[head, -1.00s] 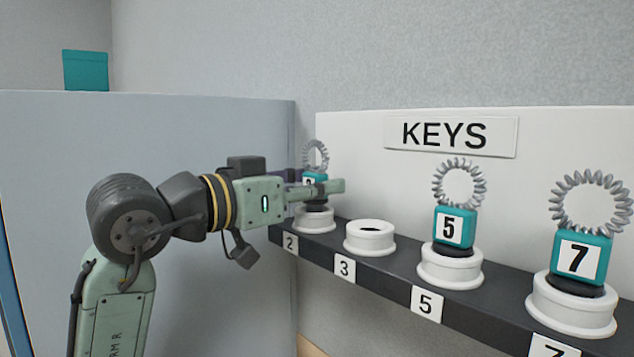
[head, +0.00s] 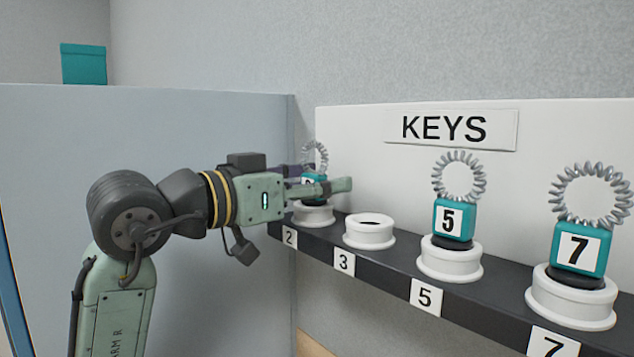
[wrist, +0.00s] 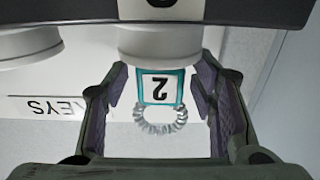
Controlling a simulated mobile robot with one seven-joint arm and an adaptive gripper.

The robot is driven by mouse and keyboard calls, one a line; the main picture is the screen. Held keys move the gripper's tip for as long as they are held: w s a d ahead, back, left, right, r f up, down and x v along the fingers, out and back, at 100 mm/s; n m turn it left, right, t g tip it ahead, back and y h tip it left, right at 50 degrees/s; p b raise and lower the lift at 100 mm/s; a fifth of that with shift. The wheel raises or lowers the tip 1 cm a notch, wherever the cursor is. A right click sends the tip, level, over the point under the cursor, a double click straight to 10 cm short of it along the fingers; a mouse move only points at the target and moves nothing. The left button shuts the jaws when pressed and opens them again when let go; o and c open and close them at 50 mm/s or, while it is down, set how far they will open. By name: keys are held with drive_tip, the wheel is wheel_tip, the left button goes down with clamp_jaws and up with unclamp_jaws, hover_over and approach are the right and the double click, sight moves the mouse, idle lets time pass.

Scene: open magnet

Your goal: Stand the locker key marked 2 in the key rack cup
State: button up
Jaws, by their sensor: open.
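The teal locker key marked 2 (wrist: 161,88), with a grey coil ring, stands upright in the white cup labelled 2 (head: 314,216) at the left end of the rack. In the head view its teal block (head: 318,188) is partly hidden by my gripper. My gripper (head: 335,185) is open, with its fingers on either side of the key. In the wrist view the key lies between the two purple-padded fingers (wrist: 165,95), with a gap showing on each side. The key's base in the cup is hidden.
The cup labelled 3 (head: 369,232) is empty. Keys marked 5 (head: 453,222) and 7 (head: 578,250) stand in their cups to the right. A white board with a KEYS sign (head: 450,130) is behind the rack, and a grey partition (head: 150,130) stands at left.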

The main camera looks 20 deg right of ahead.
drive_tip(key=shift+a, duration=0.15)
drive_tip(key=v, duration=1.1)
drive_tip(key=shift+s+a, duration=0.15)
drive_tip(key=shift+a, duration=0.25)
